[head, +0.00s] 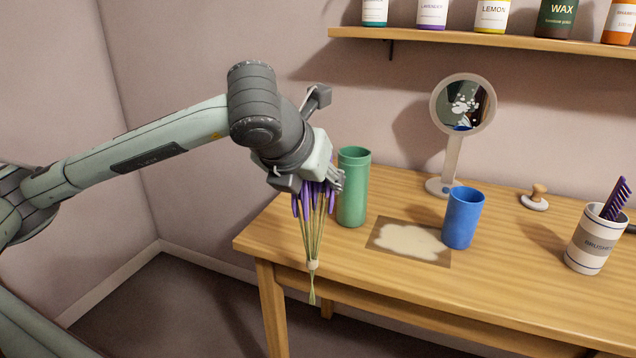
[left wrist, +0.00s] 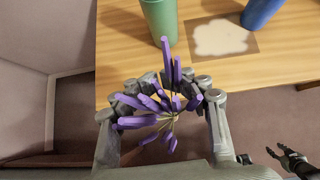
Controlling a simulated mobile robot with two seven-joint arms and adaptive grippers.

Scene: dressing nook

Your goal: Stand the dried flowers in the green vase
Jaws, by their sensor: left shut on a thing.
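My left gripper (head: 314,182) is shut on the dried flowers (head: 312,232), a tied bundle with purple heads and thin greenish stems. The heads are up between the fingers and the stems hang down, nearly upright, in front of the table's left end. In the left wrist view the purple heads (left wrist: 170,72) fan out between the fingers. The green vase (head: 353,188) stands upright on the table, just right of the bundle and apart from its stems. Its inside is mostly hidden. My right gripper (left wrist: 284,158) shows small at the lower right of the left wrist view, fingers apart and empty.
On the wooden table (head: 500,285) are a mat (head: 385,240) with a pale patch, a blue cup (head: 463,218), a round mirror (head: 462,105), a small wooden-knobbed stamp (head: 535,198) and a brush cup (head: 594,243) with a purple comb. A shelf (head: 470,38) of jars hangs above.

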